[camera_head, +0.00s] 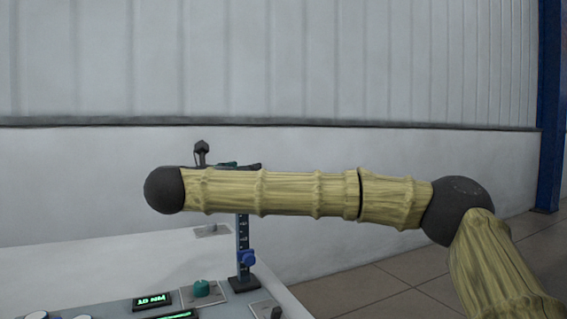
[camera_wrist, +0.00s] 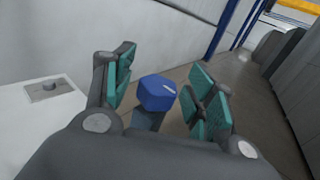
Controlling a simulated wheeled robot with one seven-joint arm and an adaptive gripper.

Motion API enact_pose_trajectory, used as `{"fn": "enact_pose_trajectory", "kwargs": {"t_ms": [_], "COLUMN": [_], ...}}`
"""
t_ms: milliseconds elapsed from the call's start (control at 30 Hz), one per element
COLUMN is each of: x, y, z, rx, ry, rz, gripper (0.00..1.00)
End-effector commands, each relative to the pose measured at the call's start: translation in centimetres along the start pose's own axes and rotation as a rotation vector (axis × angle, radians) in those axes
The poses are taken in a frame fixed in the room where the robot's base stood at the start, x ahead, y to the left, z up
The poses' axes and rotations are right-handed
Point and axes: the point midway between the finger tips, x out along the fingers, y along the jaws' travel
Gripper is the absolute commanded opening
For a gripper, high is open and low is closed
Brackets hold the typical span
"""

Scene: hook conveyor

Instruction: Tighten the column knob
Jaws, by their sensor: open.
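The dark column (camera_head: 242,240) stands upright on the bench, with a blue knob (camera_head: 248,258) low on its side. Its upper end is hidden behind my arm. In the wrist view a blue knob (camera_wrist: 157,90) with a white line on its face sits between the teal finger pads of my gripper (camera_wrist: 162,78), with a blue-grey post below it. The pads are spread on both sides, with gaps visible to the knob. I cannot tell whether this is the low knob or one at the hidden top. My arm hides most of the gripper in the head view.
The bench panel holds a teal knob (camera_head: 202,289), green-lit displays (camera_head: 152,301) and a grey switch plate (camera_head: 266,309). Another grey plate with a knob (camera_wrist: 50,88) lies on the white surface. A pale wall (camera_head: 90,180) stands behind. Tiled floor (camera_head: 400,280) is open at right.

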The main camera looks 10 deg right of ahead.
Motion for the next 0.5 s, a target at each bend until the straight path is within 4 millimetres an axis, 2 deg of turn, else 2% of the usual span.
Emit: {"fn": "enact_pose_trajectory", "kwargs": {"t_ms": [500], "x": [0.07], "y": [-0.01], "z": [0.38], "rx": [0.0], "ry": [0.003], "rz": [0.136], "gripper": [0.56]}}
